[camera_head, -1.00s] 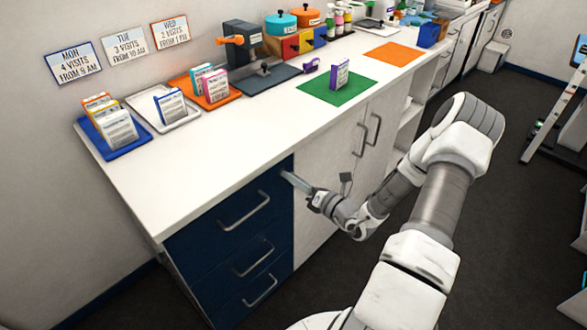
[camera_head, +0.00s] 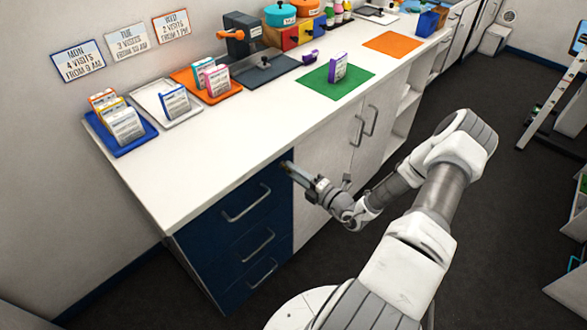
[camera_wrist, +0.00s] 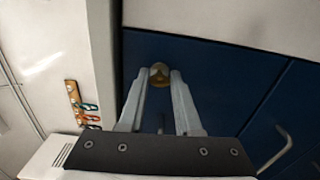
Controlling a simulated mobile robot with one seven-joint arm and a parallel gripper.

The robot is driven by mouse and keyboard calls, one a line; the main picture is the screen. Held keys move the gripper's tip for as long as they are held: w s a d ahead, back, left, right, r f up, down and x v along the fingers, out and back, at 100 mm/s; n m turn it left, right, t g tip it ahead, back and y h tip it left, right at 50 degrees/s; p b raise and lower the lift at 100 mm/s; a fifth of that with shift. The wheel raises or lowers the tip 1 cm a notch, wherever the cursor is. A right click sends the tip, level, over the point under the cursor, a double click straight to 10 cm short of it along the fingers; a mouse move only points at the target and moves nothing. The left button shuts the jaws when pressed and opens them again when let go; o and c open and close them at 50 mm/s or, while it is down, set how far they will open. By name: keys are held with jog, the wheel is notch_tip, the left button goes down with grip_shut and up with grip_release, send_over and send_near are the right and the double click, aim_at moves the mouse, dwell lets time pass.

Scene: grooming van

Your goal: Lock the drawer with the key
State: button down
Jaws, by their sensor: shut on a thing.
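The blue drawer unit (camera_head: 215,235) stands at the end of the white counter, with its drawers flush with the front. The top drawer (camera_head: 205,228) has a bar handle and appears closed. My gripper (camera_head: 288,167) is at the upper right corner of that drawer front. In the wrist view my gripper (camera_wrist: 160,78) has its fingers close together around a small brass round piece (camera_wrist: 160,70) against the blue front. It sits where a lock or key head would be; I cannot tell key from lock. The key's shaft is hidden.
A small wooden rack with coloured clips (camera_wrist: 80,103) is on the pale panel left in the wrist view. White cabinet doors (camera_head: 340,150) with handles adjoin the drawers. Trays of boxes and a green mat (camera_head: 325,88) lie on the counter.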

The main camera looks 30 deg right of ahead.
jog(key=shift+m, duration=0.4)
jog(key=c, duration=0.6)
grip_release()
jog(key=v, duration=1.7)
jog(key=shift+s, duration=0.2)
